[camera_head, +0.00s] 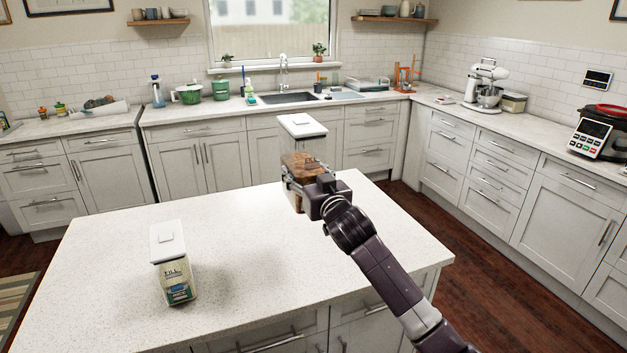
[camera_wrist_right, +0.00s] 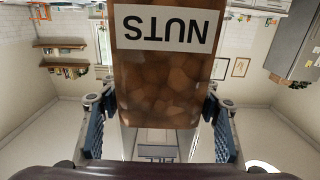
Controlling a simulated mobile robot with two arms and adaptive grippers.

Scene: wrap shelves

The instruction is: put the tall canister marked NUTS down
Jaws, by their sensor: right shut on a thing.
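The tall canister marked NUTS (camera_head: 303,135) is clear with a white lid and brown contents. It is upright above the far right part of the island counter (camera_head: 240,270). My right gripper (camera_head: 303,178) is shut on its lower half. In the right wrist view, the NUTS label (camera_wrist_right: 168,30) appears upside down between the two fingers (camera_wrist_right: 158,130) of my gripper. Whether the canister's base touches the counter cannot be told. My left gripper is not in view.
The island surface between the two canisters is clear. A sink (camera_head: 288,98) and green pots (camera_head: 190,94) are on the back counter. A stand mixer (camera_head: 485,84) stands on the right counter.

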